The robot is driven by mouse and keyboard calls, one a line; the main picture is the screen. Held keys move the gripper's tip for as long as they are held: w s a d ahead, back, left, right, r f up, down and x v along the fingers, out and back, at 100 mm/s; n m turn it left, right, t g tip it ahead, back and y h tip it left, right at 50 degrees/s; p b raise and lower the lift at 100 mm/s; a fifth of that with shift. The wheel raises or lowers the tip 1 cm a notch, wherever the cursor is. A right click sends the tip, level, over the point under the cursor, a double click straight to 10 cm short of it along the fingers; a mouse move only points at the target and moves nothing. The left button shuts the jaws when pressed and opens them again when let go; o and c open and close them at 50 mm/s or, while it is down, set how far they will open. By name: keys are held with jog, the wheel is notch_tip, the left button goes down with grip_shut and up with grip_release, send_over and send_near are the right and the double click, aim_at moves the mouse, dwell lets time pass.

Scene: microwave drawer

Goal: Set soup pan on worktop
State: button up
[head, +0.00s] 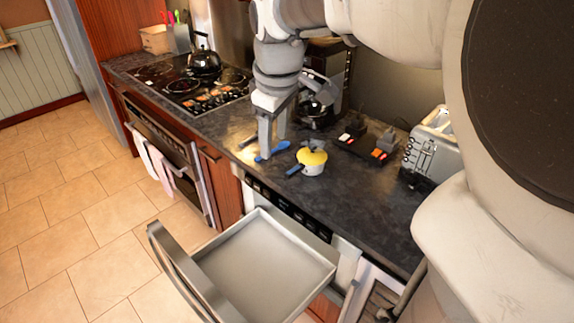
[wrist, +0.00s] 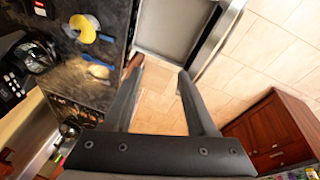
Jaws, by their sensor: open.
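The soup pan looks to be the small white pan with a yellow top (head: 312,158) and a blue handle. It stands upright on the dark worktop (head: 375,208), near its front edge, with the handle pointing to the front left. It also shows at the upper left of the wrist view as a yellow-topped pan (wrist: 82,28). My gripper (head: 273,142) is open and empty, pointing down near the worktop's front edge, left of the pan and apart from it. In the wrist view my gripper (wrist: 161,68) has nothing between its fingers.
The microwave drawer (head: 262,262) is pulled out below the worktop and looks empty. A blue utensil (head: 272,152) lies left of the pan. A toaster (head: 433,145) stands at the right. A hob with a black kettle (head: 204,62) is at the left. Open floor lies front left.

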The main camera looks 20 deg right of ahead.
jog(key=s+a+f+m+t, duration=0.1)
jog(key=s+a+m, duration=0.1)
jog(key=s, duration=0.5)
jog(key=s+a+f+m+t, duration=0.1)
jog(key=s+a+m, duration=0.1)
jog(key=s+m, duration=0.3)
jog(key=s, duration=0.3)
jog(key=shift+s+a+f+t, duration=0.15)
jog(key=shift+s+f+t, duration=0.05)
jog(key=shift+s+t, duration=0.1)
jog(key=shift+a, duration=0.1)
